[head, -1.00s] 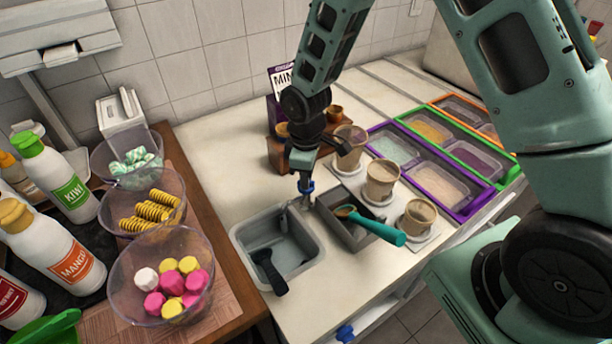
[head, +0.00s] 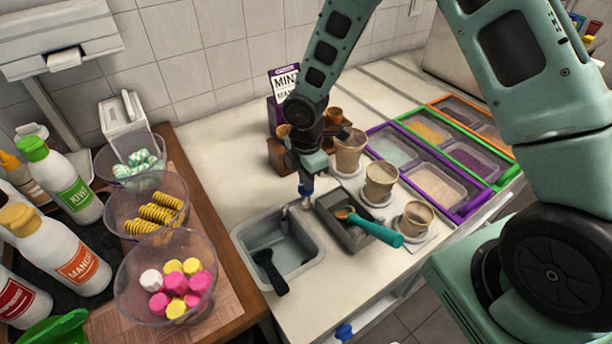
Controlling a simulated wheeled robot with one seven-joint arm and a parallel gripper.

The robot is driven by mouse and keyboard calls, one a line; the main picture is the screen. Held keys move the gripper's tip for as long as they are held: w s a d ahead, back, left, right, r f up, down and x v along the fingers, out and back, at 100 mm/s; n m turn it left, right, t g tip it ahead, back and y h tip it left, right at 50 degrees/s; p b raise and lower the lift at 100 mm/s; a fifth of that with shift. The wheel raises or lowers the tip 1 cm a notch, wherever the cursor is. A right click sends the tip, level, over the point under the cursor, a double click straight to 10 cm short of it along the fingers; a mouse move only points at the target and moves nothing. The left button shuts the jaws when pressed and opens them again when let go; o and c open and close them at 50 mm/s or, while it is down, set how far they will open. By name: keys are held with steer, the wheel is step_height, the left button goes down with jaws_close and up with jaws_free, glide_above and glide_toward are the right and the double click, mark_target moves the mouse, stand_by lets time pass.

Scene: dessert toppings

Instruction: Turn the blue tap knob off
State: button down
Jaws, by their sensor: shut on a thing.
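The sink holds a dark-handled utensil (head: 270,271). I cannot tell whether water runs from the spout.
Right of the sink stands a grey bin (head: 340,236) with a teal-handled scoop (head: 375,229). Several cups (head: 380,183) stand near my gripper on the right. Bowls (head: 160,278) and bottles (head: 75,262) crowd the left counter. A MINT sign (head: 286,86) stands behind.

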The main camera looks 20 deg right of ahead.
steer(key=shift+n, duration=0.3)
steer(key=c, duration=1.5)
jaws_free()
steer(key=shift+o, duration=0.2)
step_height(320, 180, up, 18)
steer(key=b, duration=0.1)
steer(key=shift+f, duration=0.25)
steer(key=s+a+m+b, duration=0.1)
steer(key=s+a+m, duration=0.2)
steer(key=s, duration=0.9)
steer(key=s+a+m+b, duration=0.1)
steer(key=s+a+m, duration=0.2)
steer(key=s+m, duration=0.6)
steer(key=s, duration=0.3)
steer(key=shift+s+a+r+m+y, duration=0.15)
steer(key=shift+s+m+y, duration=0.15)
steer(key=shift+s+m, duration=0.1)
